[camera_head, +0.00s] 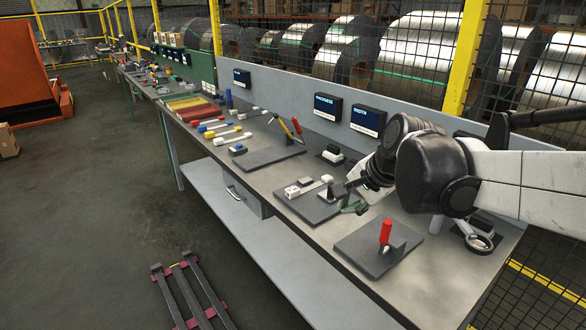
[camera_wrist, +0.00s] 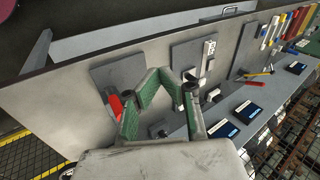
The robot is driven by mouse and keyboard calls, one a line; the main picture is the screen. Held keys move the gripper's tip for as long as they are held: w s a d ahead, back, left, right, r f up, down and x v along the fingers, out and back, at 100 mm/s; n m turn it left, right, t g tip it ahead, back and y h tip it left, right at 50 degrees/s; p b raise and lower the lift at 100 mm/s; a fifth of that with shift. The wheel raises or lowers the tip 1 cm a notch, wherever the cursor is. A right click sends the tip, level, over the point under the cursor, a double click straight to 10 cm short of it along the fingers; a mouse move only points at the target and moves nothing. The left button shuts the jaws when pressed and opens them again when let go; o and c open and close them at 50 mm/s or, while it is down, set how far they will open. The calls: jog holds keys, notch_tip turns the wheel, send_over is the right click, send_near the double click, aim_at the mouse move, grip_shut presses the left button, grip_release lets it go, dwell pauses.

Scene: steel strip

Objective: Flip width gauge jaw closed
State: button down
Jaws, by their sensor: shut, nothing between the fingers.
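The width gauge (camera_head: 306,188) sits on a dark plate on the bench, below the blue-lettered display marked WIDTH (camera_head: 368,118). It has a pale block with markings, a light bar and darker blocks at its right. It also shows in the wrist view (camera_wrist: 208,58). My gripper (camera_head: 350,208) has green fingers and is at the right end of this plate, close to the darker blocks. In the wrist view my gripper (camera_wrist: 163,74) is shut and empty, with its tips left of the gauge. I cannot tell the jaw's exact angle or whether a fingertip touches it.
A red handle (camera_head: 386,231) stands upright on the nearest plate, close to my gripper's near side. A dark plate with a red-and-yellow tool (camera_head: 287,130) lies farther along. Colored strips (camera_head: 197,109) lie beyond. A back panel with displays and a mesh fence borders the bench.

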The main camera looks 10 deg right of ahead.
aim_at(329, 191)
jog(key=w+d+f+m+y, duration=0.1)
jog(key=w+d+f+m, duration=0.2)
jog(key=w+d+m, duration=0.2)
jog(key=w+d+f+m+y, duration=0.1)
jog(key=w+d+f+m, duration=0.2)
jog(key=w+d+m, duration=0.3)
jog(key=w+d+f+m+t+y, duration=0.1)
jog(key=w+d+f+m, duration=0.3)
jog(key=w, duration=0.5)
jog(key=d+m, duration=0.1)
jog(key=d, duration=0.1)
jog(key=shift+w+d+m+p, duration=0.2)
jog(key=shift+d+m+p, duration=0.15)
jog(key=shift+m, duration=0.05)
jog(key=shift+y, duration=0.3)
jog(key=x, duration=0.9)
jog(key=shift+w+a, duration=0.1)
jog(key=shift+w, duration=0.05)
jog(key=w+a, duration=0.2)
jog(key=shift+w+f+p, duration=0.25)
jog(key=shift+p, duration=0.1)
jog(key=shift+w+a, duration=0.3)
jog(key=shift+w, duration=0.2)
